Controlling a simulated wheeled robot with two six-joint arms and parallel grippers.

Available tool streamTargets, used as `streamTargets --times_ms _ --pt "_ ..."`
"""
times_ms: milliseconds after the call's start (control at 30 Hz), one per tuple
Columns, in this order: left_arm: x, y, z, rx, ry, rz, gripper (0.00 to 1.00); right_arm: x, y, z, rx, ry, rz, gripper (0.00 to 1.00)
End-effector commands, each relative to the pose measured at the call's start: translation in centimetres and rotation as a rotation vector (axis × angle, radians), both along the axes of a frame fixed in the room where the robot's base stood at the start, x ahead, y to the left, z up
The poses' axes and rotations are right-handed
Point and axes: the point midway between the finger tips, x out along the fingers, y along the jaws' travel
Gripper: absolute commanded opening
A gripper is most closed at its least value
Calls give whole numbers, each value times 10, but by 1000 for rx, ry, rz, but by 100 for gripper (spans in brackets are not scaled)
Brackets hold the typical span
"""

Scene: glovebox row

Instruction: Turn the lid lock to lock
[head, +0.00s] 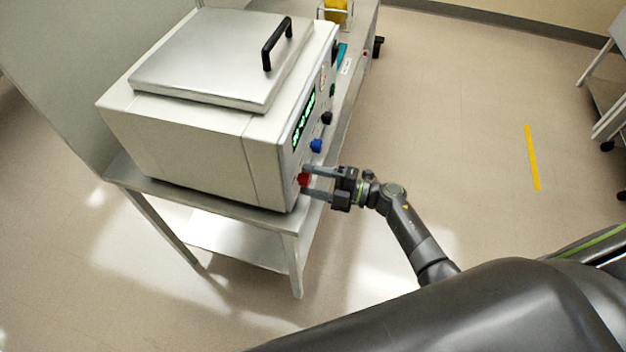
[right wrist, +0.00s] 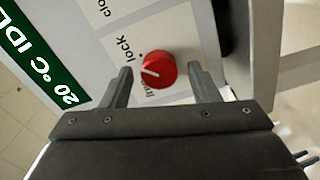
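The lid lock is a red round knob (right wrist: 158,70) with a white pointer line, on the front panel of a grey bath unit (head: 200,135). The word "lock" is printed beside it, and another word, partly hidden, sits below. The pointer points left in the right wrist view, between the two words as far as I can tell. The knob shows in the head view (head: 304,179) at the panel's near end. My right gripper (right wrist: 162,72) is open, its fingers on either side of the knob with gaps visible. It reaches in from the right in the head view (head: 311,182). My left gripper is out of view.
The unit's lid (head: 205,55) with a black handle (head: 277,43) is down. A blue knob (head: 316,145), a black knob (head: 327,118) and a green display (head: 303,119) share the panel. The unit stands on a metal table (head: 270,222). Open floor lies to the right.

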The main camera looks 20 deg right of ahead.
Motion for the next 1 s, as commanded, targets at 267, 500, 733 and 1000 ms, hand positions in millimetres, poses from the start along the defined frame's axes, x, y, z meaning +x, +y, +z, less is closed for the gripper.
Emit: streamTargets --times_ms 267,500,733,1000 --pt "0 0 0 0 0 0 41 0 0 0 -1 -1 0 55" --pt "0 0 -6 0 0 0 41 -13 -19 -3 -5 -1 -1 55" --pt "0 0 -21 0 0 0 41 -43 -64 -5 -7 1 1 55" --pt "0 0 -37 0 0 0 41 -78 -116 -4 -5 1 0 55"
